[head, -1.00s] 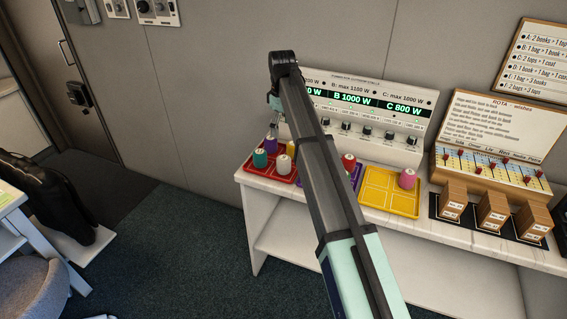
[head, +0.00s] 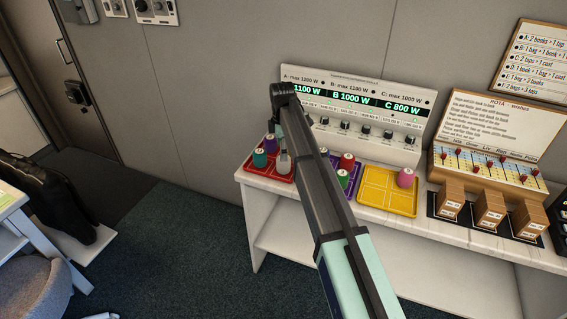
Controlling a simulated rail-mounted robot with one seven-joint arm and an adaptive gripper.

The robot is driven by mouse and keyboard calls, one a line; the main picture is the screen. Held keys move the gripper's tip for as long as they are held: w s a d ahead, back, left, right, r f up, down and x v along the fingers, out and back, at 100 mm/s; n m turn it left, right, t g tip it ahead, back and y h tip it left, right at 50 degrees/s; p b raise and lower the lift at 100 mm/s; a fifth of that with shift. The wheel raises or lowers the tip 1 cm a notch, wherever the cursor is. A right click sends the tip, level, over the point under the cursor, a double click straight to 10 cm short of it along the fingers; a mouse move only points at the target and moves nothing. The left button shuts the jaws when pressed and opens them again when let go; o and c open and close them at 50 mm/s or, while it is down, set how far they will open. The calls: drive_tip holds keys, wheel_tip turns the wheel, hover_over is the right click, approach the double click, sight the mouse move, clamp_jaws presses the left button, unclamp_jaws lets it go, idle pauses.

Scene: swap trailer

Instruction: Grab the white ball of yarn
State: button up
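The white yarn (head: 284,167) looks like a small pale, upright spool-like piece. It is in the red tray (head: 264,175) on the white shelf, right of a teal piece (head: 260,158) and a purple piece (head: 270,142).
A purple tray (head: 355,181) holds a red piece (head: 347,161) and a green piece (head: 342,178). A yellow tray (head: 377,205) holds a pink piece (head: 406,177). A display panel (head: 408,75) stands behind the trays. Wooden boxes (head: 489,220) stand to the right.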

sight(284, 165)
drive_tip(key=shift+w+d+f+p, duration=0.1)
drive_tip(key=shift+f+p, duration=0.5)
drive_tip(key=shift+f, duration=1.4)
drive_tip(key=shift+w+d+f+p, duration=0.1)
drive_tip(key=shift+f+p, duration=0.5)
drive_tip(key=shift+f, duration=1.4)
drive_tip(key=shift+c, duration=0.4)
drive_tip(key=c, duration=1.2)
